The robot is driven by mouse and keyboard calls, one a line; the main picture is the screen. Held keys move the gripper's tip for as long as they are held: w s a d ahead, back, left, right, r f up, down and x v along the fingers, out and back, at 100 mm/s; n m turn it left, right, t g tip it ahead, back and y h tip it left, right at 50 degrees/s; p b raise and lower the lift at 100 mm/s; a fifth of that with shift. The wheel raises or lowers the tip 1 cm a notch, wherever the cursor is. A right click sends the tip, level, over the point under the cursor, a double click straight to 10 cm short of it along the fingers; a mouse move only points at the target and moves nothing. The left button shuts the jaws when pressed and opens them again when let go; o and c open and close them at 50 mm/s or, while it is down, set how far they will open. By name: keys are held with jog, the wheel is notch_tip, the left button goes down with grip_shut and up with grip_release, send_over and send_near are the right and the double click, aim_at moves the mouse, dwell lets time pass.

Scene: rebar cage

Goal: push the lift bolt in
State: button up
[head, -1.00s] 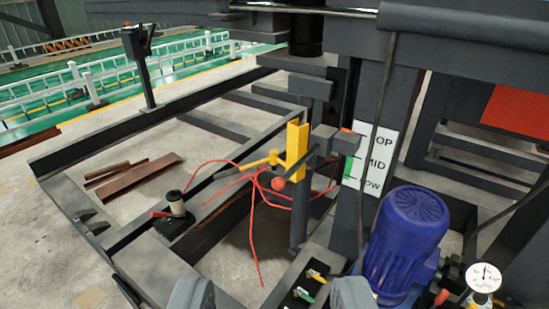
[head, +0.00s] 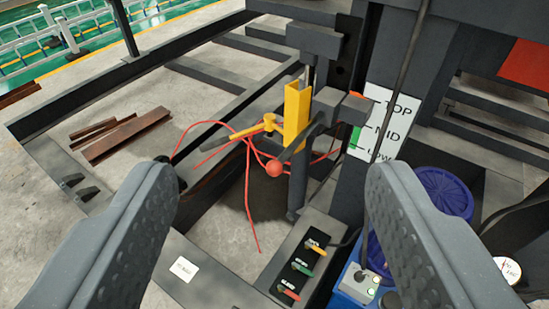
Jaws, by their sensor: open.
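A red ball knob (head: 275,168) sits at the end of a dark rod beside a yellow upright bracket (head: 297,115); it looks like the lift bolt's handle, but I cannot tell how far in the bolt is. A yellow lever with a dark grip (head: 215,142) points left from the bracket. A sign (head: 385,122) reads TOP, MID, LOW, with a green strip at its left edge and a red-orange piece above. My gripper (head: 270,178) is open and empty, its two grey fingers wide apart in the foreground. The knob shows between them, beyond the tips.
A valve panel (head: 305,262) with yellow, green and red levers lies below. Red hoses (head: 248,200) hang loosely around the bracket. A blue motor (head: 445,192) is partly behind the right finger. Dark frame beams surround open floor; rusty steel pieces (head: 125,138) lie left.

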jog(key=w+a+f+t+p, duration=0.1)
jog(key=w+a+f, duration=0.3)
jog(key=w+f, duration=0.65)
jog(key=w+a+f+p, duration=0.1)
jog(key=w+a+f, duration=0.3)
jog(key=w+f, duration=0.7)
jog(key=m+h, duration=0.2)
jog(key=h, duration=0.1)
send_near(277, 161)
jog(key=a+r, duration=0.6)
jog(key=r, duration=0.1)
notch_tip(277, 161, down, 10)
jog(key=s+d+h, duration=0.1)
jog(key=d+h, duration=0.2)
jog(key=h, duration=0.1)
jog(key=x, duration=1.2)
jog(key=shift+w+a+r, duration=0.1)
jog(key=shift+a+r, duration=0.05)
jog(key=shift+w+d, duration=0.25)
jog(key=shift+w, duration=0.3)
grip_shut()
jog(key=shift+a, duration=0.1)
